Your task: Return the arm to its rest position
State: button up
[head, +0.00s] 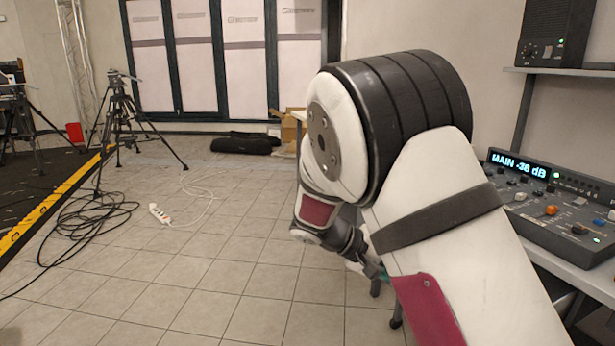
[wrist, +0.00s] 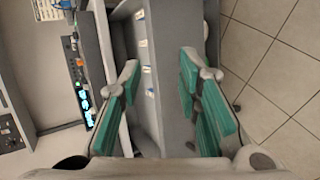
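My arm fills the right half of the head view, with a large white and black joint up close. Its lower part folds down behind that joint. My gripper (wrist: 161,68) shows in the wrist view with its two teal-padded fingers wide apart and nothing between them.
A mixing console (head: 560,205) on a desk stands close at the right, below a shelf with a speaker (head: 555,32). In the wrist view, a grey panel with small labels (wrist: 147,75) lies beyond the fingers. Cables (head: 90,215) and a power strip (head: 160,213) lie left; central floor is clear.

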jog(key=s+d+r+m+g+y, duration=0.1)
jog(key=s+d+r+y, duration=0.3)
jog(key=s, duration=0.6)
jog(key=s+r+m+g+y, duration=0.1)
jog(key=s+r+y, duration=0.2)
jog(key=s+r, duration=0.45)
jog(key=s+a+f+t+y, duration=0.1)
jog(key=s+a+y, duration=0.15)
jog(key=s, duration=0.75)
jog(key=s+a+f+t+y, duration=0.1)
jog(key=s+a+y, duration=0.15)
jog(key=s, duration=0.75)
notch_tip(320, 180, up, 23)
jog(key=n+t+p, duration=0.1)
jog(key=t+p, duration=0.3)
jog(key=p, duration=1.6)
jog(key=shift+s+a+p, duration=0.2)
jog(key=shift+a+p, duration=0.2)
jog(key=shift+a, duration=0.05)
